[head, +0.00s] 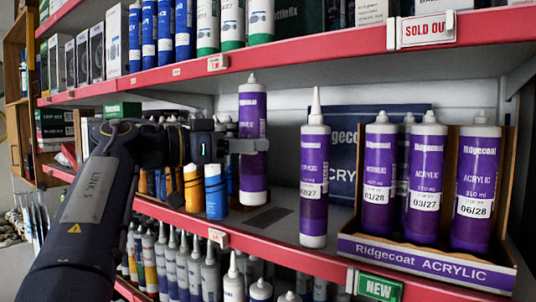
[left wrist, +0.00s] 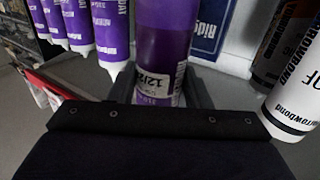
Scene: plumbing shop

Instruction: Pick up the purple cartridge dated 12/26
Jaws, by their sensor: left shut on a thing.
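My left gripper (head: 248,146) comes in from the left and is shut around the middle of a purple Ridgecoat cartridge (head: 253,105). The cartridge is upright, nozzle up. In the head view its date label is hidden. In the left wrist view the held cartridge (left wrist: 163,55) stands between the fingers, and its white label shows "12/2", with the last digit not readable. I cannot tell whether its base touches the shelf. My right gripper is not in view.
Another purple cartridge (head: 314,175) stands alone to the right. A Ridgecoat box (head: 420,263) holds several more, dated 01/28, 03/27 and 06/28. Orange and blue cartridges (head: 215,190) stand left of the held one. The upper shelf's red edge (head: 300,52) runs above.

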